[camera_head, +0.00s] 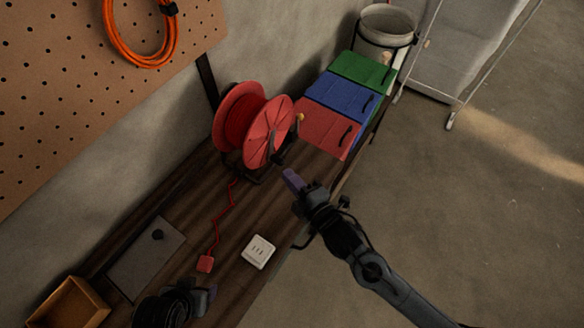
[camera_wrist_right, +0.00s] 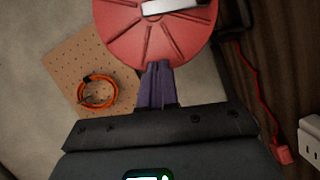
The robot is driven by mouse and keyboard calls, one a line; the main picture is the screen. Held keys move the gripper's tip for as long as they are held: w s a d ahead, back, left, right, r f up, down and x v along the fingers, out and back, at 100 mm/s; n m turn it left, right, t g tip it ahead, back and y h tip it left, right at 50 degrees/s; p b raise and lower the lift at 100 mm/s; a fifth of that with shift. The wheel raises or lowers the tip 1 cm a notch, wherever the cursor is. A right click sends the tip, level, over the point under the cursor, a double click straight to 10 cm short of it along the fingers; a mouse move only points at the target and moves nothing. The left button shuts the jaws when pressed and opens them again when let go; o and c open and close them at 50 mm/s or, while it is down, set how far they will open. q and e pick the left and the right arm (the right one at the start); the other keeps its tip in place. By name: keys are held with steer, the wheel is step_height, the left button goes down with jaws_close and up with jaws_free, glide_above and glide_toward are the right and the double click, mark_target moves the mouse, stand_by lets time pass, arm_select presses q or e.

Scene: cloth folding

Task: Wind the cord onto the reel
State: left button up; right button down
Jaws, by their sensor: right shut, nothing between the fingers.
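The red reel (camera_head: 263,148) stands on its dark stand on the wooden bench. Its disc face fills the top of the right wrist view (camera_wrist_right: 125,35), with a pale crank arm (camera_wrist_right: 170,6) across it. The red cord (camera_head: 219,224) runs from the reel's base along the bench in a zigzag to a red plug (camera_head: 205,264). Some cord is wound on the reel. My right gripper (camera_head: 293,180) is shut and empty, in front of and apart from the reel. My left gripper (camera_head: 211,293) is low near the plug; its finger gap is unclear.
Red (camera_head: 325,125), blue (camera_head: 342,95) and green (camera_head: 362,69) drawer boxes stand beyond the reel. A white socket box (camera_head: 259,251), flat grey panel (camera_head: 145,262) and wooden tray (camera_head: 72,306) are on the bench. An orange cable coil (camera_head: 112,40) hangs on the pegboard.

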step_height(320, 180, down, 2)
steer(key=s+d+m+h, duration=0.1)
steer(key=s+d+m, duration=0.1)
steer(key=s, duration=0.1)
glide_toward(279, 165)
steer(key=shift+m+g+h, duration=0.3)
steer(key=shift+m, duration=0.1)
steer(key=w+a, duration=0.2)
steer(key=w+a+b, duration=0.1)
steer(key=w, duration=0.1)
steer(key=shift+w+a+r, duration=0.1)
steer(key=shift+w+a, duration=0.1)
steer(key=shift+a, duration=0.2)
steer(key=shift+w+d+f, duration=0.2)
steer(key=shift+w+f, duration=0.05)
steer(key=shift+w, duration=0.25)
steer(key=shift+d+f, duration=0.1)
steer(key=shift+d, duration=0.1)
steer(key=shift+w+f+n, duration=0.1)
steer(key=shift+w+n, duration=0.05)
steer(key=shift+n, duration=0.15)
